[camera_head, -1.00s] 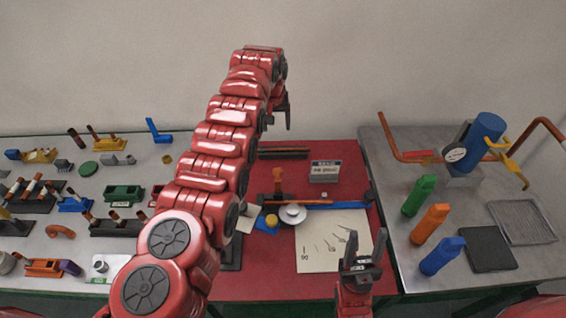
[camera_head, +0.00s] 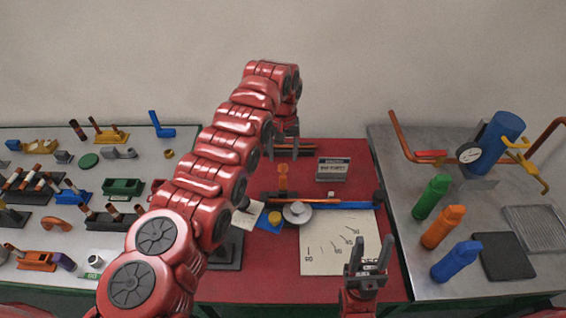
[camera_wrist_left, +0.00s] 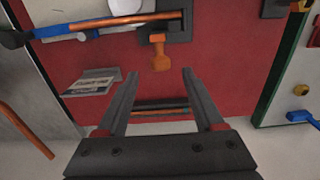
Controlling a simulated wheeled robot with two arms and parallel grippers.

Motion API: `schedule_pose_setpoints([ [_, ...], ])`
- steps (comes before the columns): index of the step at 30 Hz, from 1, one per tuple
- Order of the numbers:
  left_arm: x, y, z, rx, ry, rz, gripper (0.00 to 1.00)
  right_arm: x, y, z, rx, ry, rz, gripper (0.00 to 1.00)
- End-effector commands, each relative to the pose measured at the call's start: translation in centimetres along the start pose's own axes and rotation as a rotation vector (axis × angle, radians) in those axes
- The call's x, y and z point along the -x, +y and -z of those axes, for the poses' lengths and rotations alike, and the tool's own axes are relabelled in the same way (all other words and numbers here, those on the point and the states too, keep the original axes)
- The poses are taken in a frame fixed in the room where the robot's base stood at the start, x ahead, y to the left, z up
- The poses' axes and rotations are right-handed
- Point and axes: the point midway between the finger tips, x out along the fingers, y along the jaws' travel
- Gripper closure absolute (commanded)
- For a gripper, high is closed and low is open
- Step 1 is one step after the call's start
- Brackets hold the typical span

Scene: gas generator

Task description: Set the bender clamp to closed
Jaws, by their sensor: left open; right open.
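The bender lies on the red table (camera_head: 350,280), with a round grey disc (camera_head: 297,212) and a long blue and orange bar. A small upright orange piece (camera_head: 283,176), which looks like its clamp handle, stands behind the disc. In the left wrist view the orange piece (camera_wrist_left: 159,52) stands just beyond my open left fingers, apart from them. My left gripper (camera_head: 286,142) is open and empty above the back of the table; it also shows in the wrist view (camera_wrist_left: 158,85). My right gripper (camera_head: 368,258) is open and empty over the front right of the red table.
A paper sheet (camera_head: 325,250) lies in front of the bender. Green, orange and blue bottles (camera_head: 443,227) stand on the grey right table. The left table holds several small parts. A dark rack lies near the back edge.

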Motion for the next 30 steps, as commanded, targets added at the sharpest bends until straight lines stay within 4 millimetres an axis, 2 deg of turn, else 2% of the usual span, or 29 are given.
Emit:
schedule_pose_setpoints([
  [1, -0.8, 0.0, -0.1, -0.001, -0.003, 0.001, 0.31, -0.7, 0.0, 0.1, 0.000, 0.000, 0.000, 0.50],
  [4, -2.7, 0.1, -0.1, -0.001, -0.002, 0.002, 0.31, -0.7, 0.0, 0.1, 0.000, 0.000, 0.000, 0.50],
  [9, -4.4, 0.0, 0.1, 0.000, 0.003, 0.001, 0.31, -0.6, 0.0, 0.1, 0.000, 0.000, 0.000, 0.50],
  [19, -4.8, 0.0, 0.1, -0.001, 0.003, 0.002, 0.31, -0.6, 0.0, 0.1, 0.000, 0.000, 0.000, 0.50],
  [20, -4.8, 0.0, 0.1, -0.001, 0.003, 0.002, 0.34, -0.6, 0.0, 0.1, 0.000, 0.000, 0.000, 0.50],
  [30, -4.8, -0.1, 0.1, 0.000, 0.003, 0.002, 0.95, -0.6, 0.0, 0.1, 0.000, 0.000, 0.000, 0.50],
])
